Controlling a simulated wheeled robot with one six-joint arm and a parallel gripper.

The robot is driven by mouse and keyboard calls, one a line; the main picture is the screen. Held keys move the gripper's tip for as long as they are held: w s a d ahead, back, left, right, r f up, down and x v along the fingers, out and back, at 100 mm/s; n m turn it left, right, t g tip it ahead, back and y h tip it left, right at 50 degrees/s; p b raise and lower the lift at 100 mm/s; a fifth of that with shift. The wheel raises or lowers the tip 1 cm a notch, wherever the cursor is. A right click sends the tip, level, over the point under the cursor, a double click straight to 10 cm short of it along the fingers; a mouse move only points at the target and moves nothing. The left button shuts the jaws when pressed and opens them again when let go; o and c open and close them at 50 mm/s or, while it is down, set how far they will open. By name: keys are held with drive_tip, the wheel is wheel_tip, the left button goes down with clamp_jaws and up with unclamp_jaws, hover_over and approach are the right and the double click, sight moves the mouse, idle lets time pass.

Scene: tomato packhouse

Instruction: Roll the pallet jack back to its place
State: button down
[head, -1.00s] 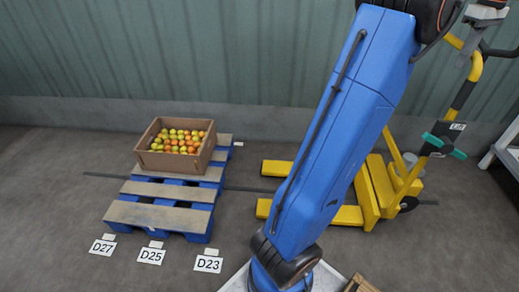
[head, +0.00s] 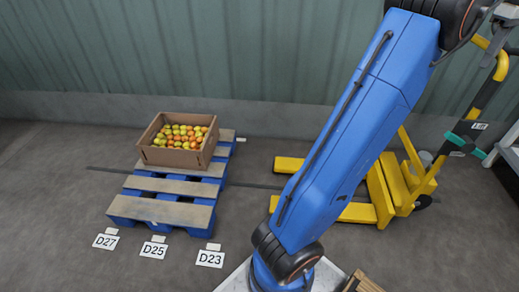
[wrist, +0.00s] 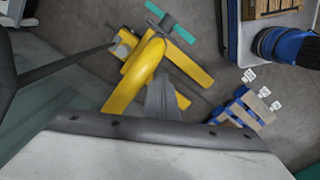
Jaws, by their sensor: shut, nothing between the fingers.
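The yellow pallet jack (head: 383,195) stands at the right in the head view, its forks pointing left toward the pallet and clear of it. My blue arm hides part of the forks. Its tall handle rises at the right edge, with a label and a teal part low on it. In the wrist view the yellow handle (wrist: 150,62) curves close in front of my gripper (wrist: 164,98). My gripper is shut, a grey shape right beside the handle bar. I cannot tell whether they touch. In the head view my gripper is mostly cut off at the upper right.
A blue pallet (head: 172,210) with wooden slats holds a box (head: 157,157) of tomatoes at the left. Floor cards D27, D25 and D23 (head: 210,259) lie in front. A dark line crosses the floor. The wall is behind, and a grey frame (head: 510,150) stands at the right edge.

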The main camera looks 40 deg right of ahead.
drive_tip(key=shift+s+d, duration=0.95)
drive_tip(key=shift+s, duration=0.25)
drive_tip(key=shift+s+d, duration=0.9)
drive_tip(key=shift+s, duration=0.3)
wheel_tip(320, 180, up, 10)
